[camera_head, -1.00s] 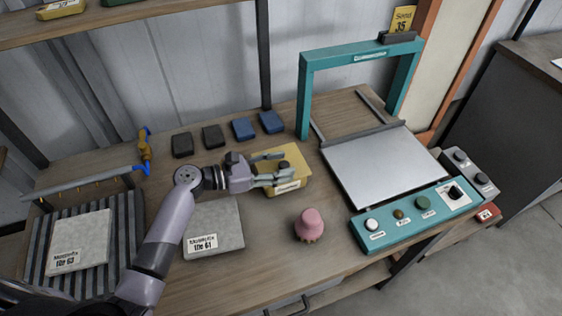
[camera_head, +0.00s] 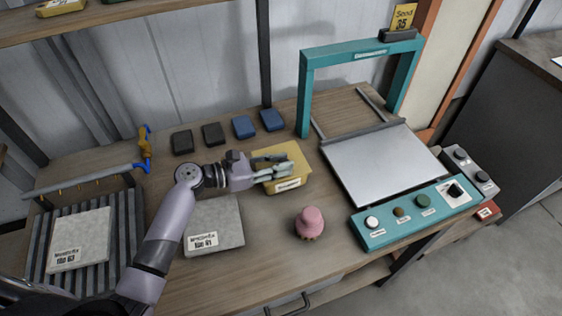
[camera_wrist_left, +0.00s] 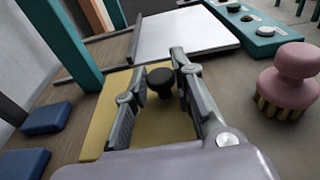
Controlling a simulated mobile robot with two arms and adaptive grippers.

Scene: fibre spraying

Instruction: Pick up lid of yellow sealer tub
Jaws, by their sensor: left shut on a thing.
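The yellow sealer tub (camera_head: 291,184) stands on the workbench in the head view, with a white label on its front side. Its yellow lid (camera_wrist_left: 162,122) lies flat under my left gripper in the wrist view. A dark round knob (camera_wrist_left: 160,79) stands up from the lid between the fingertips. My left gripper (camera_head: 283,176) reaches over the lid from the left, shut on the knob. The fingers hide the knob in the head view. I cannot tell any gap between lid and tub. My right gripper is not in view.
A teal frame machine (camera_head: 309,100) with a grey plate stands to the right. A pink-handled brush (camera_head: 310,221) stands in front of the tub. A grey slab (camera_head: 222,222) lies front left. Several dark and blue blocks (camera_head: 243,127) lie behind.

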